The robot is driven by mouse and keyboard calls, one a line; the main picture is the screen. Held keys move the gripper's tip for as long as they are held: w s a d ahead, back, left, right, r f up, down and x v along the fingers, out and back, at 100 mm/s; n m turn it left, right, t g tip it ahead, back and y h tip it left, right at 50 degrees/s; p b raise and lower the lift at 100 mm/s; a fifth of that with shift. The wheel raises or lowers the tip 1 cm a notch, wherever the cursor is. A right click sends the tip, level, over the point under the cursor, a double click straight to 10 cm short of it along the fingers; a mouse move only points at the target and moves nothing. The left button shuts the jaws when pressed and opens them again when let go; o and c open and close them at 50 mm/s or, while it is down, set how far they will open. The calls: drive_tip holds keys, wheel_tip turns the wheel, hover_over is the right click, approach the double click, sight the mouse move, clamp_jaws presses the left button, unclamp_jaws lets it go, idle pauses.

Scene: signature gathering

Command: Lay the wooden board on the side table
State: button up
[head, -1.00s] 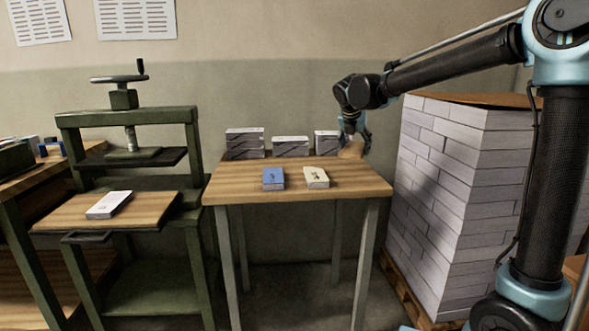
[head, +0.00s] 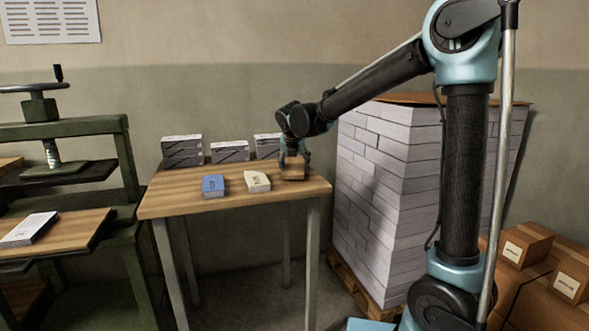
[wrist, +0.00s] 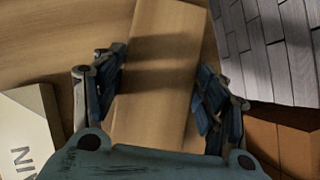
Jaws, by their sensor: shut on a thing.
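The wooden board (head: 293,169) is a light brown block at the right rear of the side table (head: 160,205). My gripper (head: 292,155) is shut on it from above. In the wrist view the board (wrist: 165,45) runs lengthwise between the two fingers of my gripper (wrist: 160,85). It is over the wooden tabletop (wrist: 60,35), very low; I cannot tell whether it touches. A cream book (head: 257,181) and a blue book (head: 213,186) lie on the table to its left.
Grey-white stacks (head: 182,151) stand along the table's back. A tall pallet of white blocks (head: 375,190) rises close to the table's right. A green press (head: 120,160) stands at the left, cardboard boxes (head: 525,245) at the right. The table's front strip is clear.

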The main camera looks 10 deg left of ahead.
drive_tip(key=shift+f, duration=0.35)
drive_tip(key=o, duration=1.1)
drive_tip(key=shift+o, duration=0.2)
drive_tip(key=v, duration=1.2)
